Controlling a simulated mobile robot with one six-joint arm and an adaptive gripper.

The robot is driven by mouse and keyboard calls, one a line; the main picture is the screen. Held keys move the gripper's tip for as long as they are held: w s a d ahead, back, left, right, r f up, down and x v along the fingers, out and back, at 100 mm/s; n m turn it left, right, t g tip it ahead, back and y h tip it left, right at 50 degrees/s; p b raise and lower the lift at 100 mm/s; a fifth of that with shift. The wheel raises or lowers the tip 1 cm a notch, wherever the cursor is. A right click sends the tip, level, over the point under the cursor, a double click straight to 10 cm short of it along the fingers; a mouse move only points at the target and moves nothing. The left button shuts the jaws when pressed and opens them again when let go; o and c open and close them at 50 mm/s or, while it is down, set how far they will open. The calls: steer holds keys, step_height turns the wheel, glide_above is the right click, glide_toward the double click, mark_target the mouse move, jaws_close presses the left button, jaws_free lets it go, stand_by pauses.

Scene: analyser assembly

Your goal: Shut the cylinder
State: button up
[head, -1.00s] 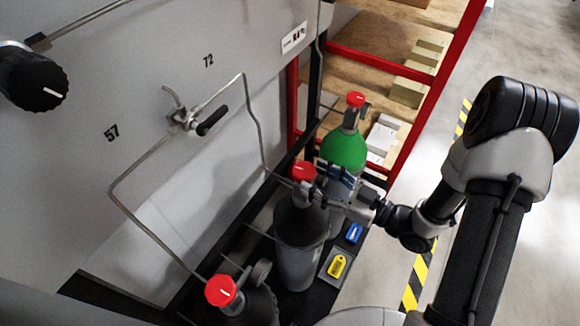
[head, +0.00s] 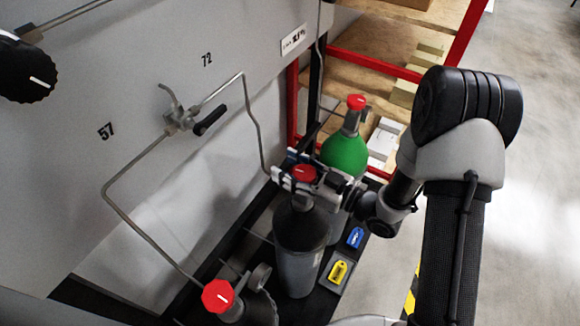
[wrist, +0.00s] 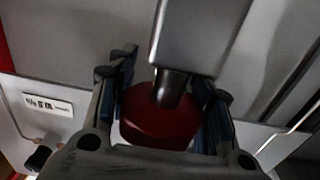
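The middle grey gas cylinder (head: 300,255) stands upright by the wall panel, with a red round valve knob (head: 304,173) on top. My gripper (head: 291,166) is at this knob, reaching in from the right. In the wrist view the red knob (wrist: 160,128) sits between my two fingers (wrist: 165,85), one on each side. The fingers are spread and look open; whether the pads touch the knob is hard to tell. A dark grey part hangs in front of the knob's upper side there.
A green cylinder (head: 345,153) with a red knob (head: 356,102) stands behind, and another red-knobbed cylinder (head: 218,296) in front. A bent pipe with a black lever (head: 210,121) runs along the panel. Yellow (head: 338,272) and blue (head: 355,237) tags lie beside the cylinders. A red-framed shelf (head: 375,62) stands behind.

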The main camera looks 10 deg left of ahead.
steer(key=c, duration=0.6)
steer(key=shift+f, duration=0.1)
steer(key=shift+c, duration=0.3)
steer(key=shift+w+t, duration=0.1)
steer(key=shift+t, duration=0.2)
